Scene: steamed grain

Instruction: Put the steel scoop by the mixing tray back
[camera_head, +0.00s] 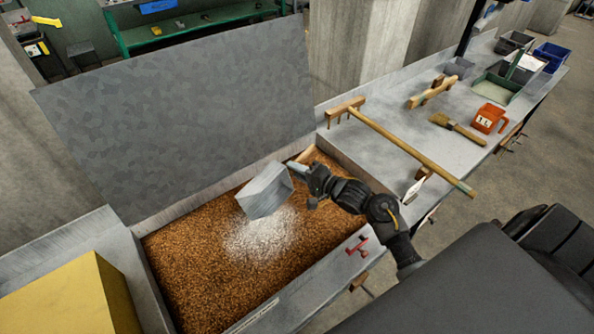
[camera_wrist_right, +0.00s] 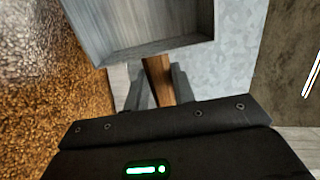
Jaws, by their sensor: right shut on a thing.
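The steel scoop (camera_head: 264,191) hangs in the air over the mixing tray (camera_head: 152,290), which holds brown grain. It is tilted, and I cannot see what is inside it. My right gripper (camera_head: 298,172) is shut on the scoop's handle. In the right wrist view the fingers (camera_wrist_right: 158,88) stand on both sides of the wooden handle (camera_wrist_right: 157,78), and the grey scoop body (camera_wrist_right: 140,28) is just ahead of them. A patch of white powder (camera_head: 260,237) lies on the grain below the scoop. My left gripper is not in view.
A wooden rake (camera_head: 410,152) lies on the bench (camera_head: 385,140) right of the tray. A brush (camera_head: 458,128), an orange jug (camera_head: 488,118) and bins are farther right. A tall grey panel (camera_head: 190,110) stands behind the tray. A yellow box (camera_head: 75,300) sits at the left.

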